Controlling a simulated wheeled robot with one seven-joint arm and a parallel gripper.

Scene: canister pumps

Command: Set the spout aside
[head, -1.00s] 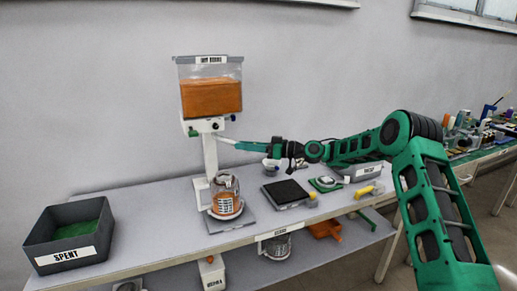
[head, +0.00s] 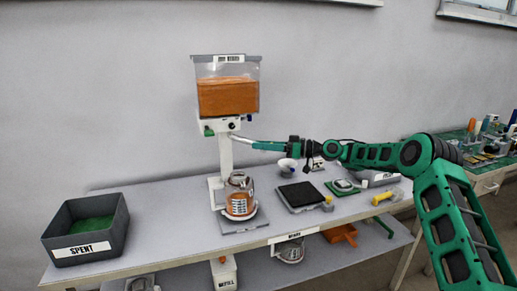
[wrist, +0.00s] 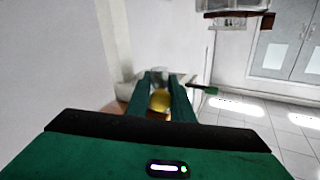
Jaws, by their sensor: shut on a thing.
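In the head view, my gripper (head: 262,145) is level at the right of the white pump stand (head: 226,155), below the clear hopper of orange material (head: 227,95). It is shut on a slim, pale grey piece, apparently the spout (head: 241,138), whose far end reaches to the pump head (head: 219,125). I cannot tell whether that end touches the pump. In the wrist view, my gripper (wrist: 164,84) has its two green fingers close together, with a blurred yellow thing (wrist: 160,101) showing between them. A jar with orange contents (head: 239,202) stands below the pump head.
The dark SPENT bin (head: 120,230) stands at the bench's left end. Right of the jar are a dark square pad (head: 300,194), a small white cup (head: 286,165), a green pad (head: 343,188) and a yellow-handled item (head: 386,197). Bare bench (head: 165,205) lies between bin and jar.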

